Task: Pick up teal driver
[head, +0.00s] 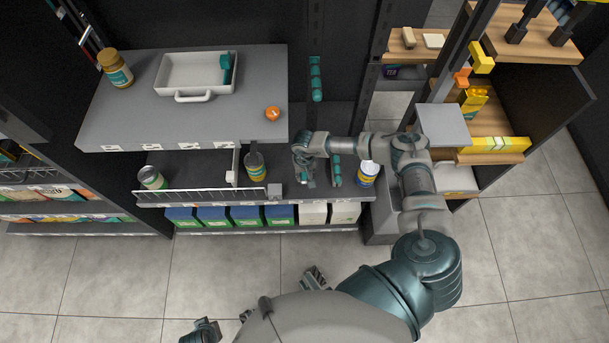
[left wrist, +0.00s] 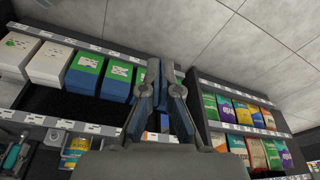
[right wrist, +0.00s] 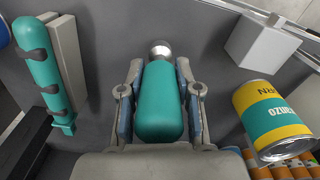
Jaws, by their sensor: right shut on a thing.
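The teal driver (right wrist: 158,105) is a rounded teal handle with a silver end, seen in the right wrist view. My right gripper (right wrist: 158,85) is shut on it, one finger on each side of the handle. In the head view my right gripper (head: 304,172) is low at the dark lower shelf, and the driver is mostly hidden by it there. My left gripper (left wrist: 160,68) has its fingertips drawn together with nothing between them. It faces shelves with boxes and bags and is away from the driver.
A white tray (head: 194,96) sits on the grey counter (head: 125,130).

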